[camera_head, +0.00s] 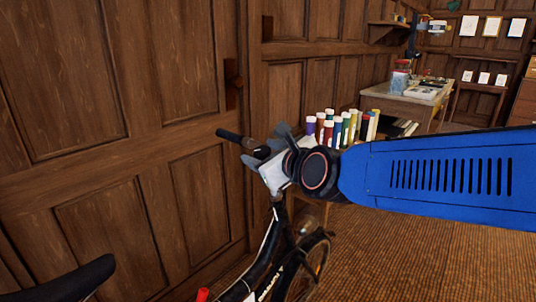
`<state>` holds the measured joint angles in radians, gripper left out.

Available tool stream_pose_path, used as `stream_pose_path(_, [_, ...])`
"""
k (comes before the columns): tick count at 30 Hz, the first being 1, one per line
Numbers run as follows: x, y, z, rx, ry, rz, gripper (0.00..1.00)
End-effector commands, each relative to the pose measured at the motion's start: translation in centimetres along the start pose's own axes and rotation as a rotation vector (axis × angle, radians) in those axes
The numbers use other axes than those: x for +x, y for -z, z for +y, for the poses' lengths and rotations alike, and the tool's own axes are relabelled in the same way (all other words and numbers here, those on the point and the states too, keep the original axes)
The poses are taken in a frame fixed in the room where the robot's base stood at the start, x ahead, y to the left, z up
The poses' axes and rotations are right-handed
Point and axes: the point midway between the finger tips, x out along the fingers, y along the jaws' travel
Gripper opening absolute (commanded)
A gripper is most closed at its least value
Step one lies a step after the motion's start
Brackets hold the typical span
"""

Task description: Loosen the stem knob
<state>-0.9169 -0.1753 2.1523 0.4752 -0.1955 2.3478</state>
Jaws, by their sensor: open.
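A dark bicycle (262,268) stands along the wooden wall, with one black handlebar grip (232,136) pointing left. My gripper (263,149) is open at the handlebar, in front of the stem area. Whether it touches the bar cannot be told. The stem knob cannot be made out; my gripper and wrist cover the top of the stem. A small red piece (203,294) shows low on the bicycle, near the bottom edge of the view.
The panelled wall (130,130) is close on the left. A black saddle (75,280) is at the lower left. Behind my arm are several coloured tubes (345,125) and a cluttered desk (400,100). Brown carpet (400,255) is open at the lower right.

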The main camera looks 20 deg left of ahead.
Motion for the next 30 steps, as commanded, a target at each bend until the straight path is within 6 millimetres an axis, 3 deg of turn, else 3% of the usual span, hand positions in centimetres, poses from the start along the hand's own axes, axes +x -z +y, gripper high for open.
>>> stream_pose_path(5, [-1.2, 0.0, 0.0, 0.001, 0.000, -0.001, 0.53])
stream_pose_path(21, [-8.8, -0.1, 0.0, 0.002, -0.001, -0.002, 0.53])
stream_pose_path(30, [-11.6, -0.1, 0.0, 0.002, 0.000, -0.003, 0.53])
